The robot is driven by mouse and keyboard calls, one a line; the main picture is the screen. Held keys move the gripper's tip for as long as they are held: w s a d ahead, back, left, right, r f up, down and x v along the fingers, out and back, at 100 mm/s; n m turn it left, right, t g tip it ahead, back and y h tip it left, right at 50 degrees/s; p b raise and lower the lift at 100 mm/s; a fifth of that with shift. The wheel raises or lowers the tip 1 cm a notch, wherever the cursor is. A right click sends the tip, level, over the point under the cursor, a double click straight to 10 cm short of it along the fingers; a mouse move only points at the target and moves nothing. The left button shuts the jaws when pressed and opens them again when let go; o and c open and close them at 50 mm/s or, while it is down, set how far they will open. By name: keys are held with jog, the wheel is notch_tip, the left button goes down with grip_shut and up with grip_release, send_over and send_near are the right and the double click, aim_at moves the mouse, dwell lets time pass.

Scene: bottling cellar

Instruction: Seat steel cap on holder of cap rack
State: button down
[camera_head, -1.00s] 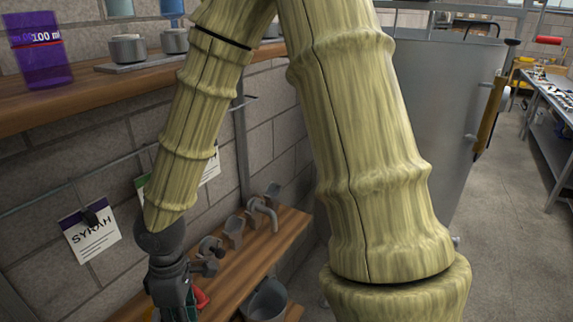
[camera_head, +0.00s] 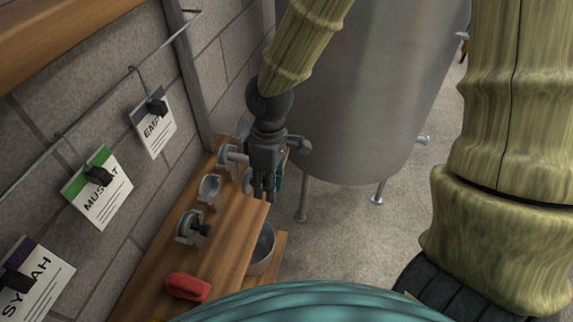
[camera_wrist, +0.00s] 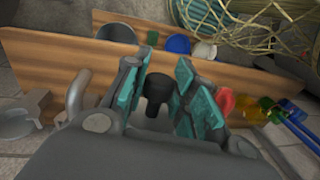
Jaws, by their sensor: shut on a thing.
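My gripper (camera_head: 264,194) points down over the right edge of a wooden shelf, beside the far holders. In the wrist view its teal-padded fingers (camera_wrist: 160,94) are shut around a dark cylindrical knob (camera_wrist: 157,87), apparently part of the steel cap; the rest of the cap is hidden. The cap rack shows as a row of grey holders along the shelf. One round holder (camera_head: 209,187) looks empty. A nearer holder (camera_head: 185,226) bears a piece with a black knob (camera_head: 203,230). A far holder (camera_head: 229,155) is partly behind my gripper. I cannot tell whether the held piece touches any holder.
A red object (camera_head: 188,288) lies on the shelf's near end. A grey bucket (camera_head: 262,248) stands lower, beside the shelf. A large steel tank (camera_head: 375,90) stands close behind my gripper. Hanging label cards (camera_head: 100,188) line the wall at left. The floor at right is open.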

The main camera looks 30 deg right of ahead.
jog(key=shift+w, duration=0.3)
jog(key=shift+a+r, duration=0.1)
jog(key=shift+a, duration=0.05)
jog(key=shift+w+a, duration=0.25)
jog(key=shift+w, duration=0.25)
jog(key=shift+w+a+b, duration=0.3)
jog(key=shift+w+a, duration=0.05)
jog(key=shift+a, duration=0.1)
jog(key=shift+w+a+b, duration=0.8)
jog(key=shift+w+a, duration=2.25)
jog(key=shift+w, duration=0.05)
notch_tip(320, 180, down, 6)
jog(key=b, duration=0.2)
jog(key=shift+f, duration=0.65)
